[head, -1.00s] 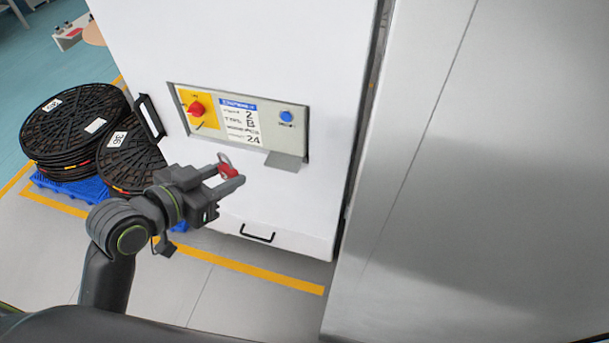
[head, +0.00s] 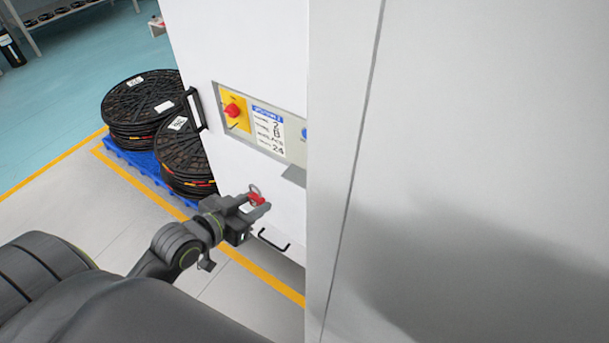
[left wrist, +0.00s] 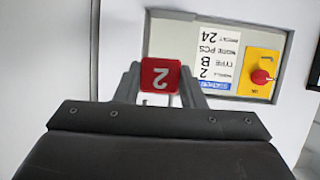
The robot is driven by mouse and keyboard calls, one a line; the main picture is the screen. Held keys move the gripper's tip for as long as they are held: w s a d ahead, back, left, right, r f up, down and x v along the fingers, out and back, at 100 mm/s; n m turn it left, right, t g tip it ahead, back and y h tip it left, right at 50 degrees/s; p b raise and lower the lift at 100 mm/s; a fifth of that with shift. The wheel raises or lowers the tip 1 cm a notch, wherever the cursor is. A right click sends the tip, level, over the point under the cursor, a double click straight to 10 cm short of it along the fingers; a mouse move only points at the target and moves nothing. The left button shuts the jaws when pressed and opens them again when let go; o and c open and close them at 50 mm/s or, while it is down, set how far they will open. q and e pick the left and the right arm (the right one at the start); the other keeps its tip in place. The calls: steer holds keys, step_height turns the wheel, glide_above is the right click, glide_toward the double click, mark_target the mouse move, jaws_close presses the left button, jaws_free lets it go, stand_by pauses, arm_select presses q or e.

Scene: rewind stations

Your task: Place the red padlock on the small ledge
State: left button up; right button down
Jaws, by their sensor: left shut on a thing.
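The red padlock (head: 256,199) is held between the fingertips of my left gripper (head: 257,203), which is shut on it. The small grey ledge (head: 294,175) sticks out at the lower right of the machine's control panel (head: 253,128). The ledge is partly cut off by the grey wall on the right. The padlock is below and left of the ledge, apart from it. My right gripper is not in view.
The panel has a red knob on yellow (head: 232,111) and a blue button (head: 304,133), partly hidden. A large grey wall (head: 450,150) fills the right side. Black cable reels (head: 143,100) stand on a blue pallet (head: 128,156) at left. A black handle (head: 274,240) is low on the machine.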

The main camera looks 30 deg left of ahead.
arm_select(q)
steer(key=a+f, duration=0.1)
steer(key=f, duration=0.1)
steer(key=p, duration=0.3)
glide_above(300, 177)
steer(key=s, duration=0.2)
steer(key=shift+s+a+r+y, duration=0.1)
steer(key=shift+a+r+y, duration=0.1)
steer(key=shift+y, duration=0.2)
steer(key=shift+w+f, duration=0.15)
steer(key=shift+f, duration=0.5)
steer(key=shift+w+f, duration=0.15)
steer(key=shift+f, duration=0.45)
step_height(300, 177, down, 4)
steer(key=shift+f, duration=0.15)
steer(key=shift+w+f, duration=0.15)
steer(key=shift+f, duration=0.05)
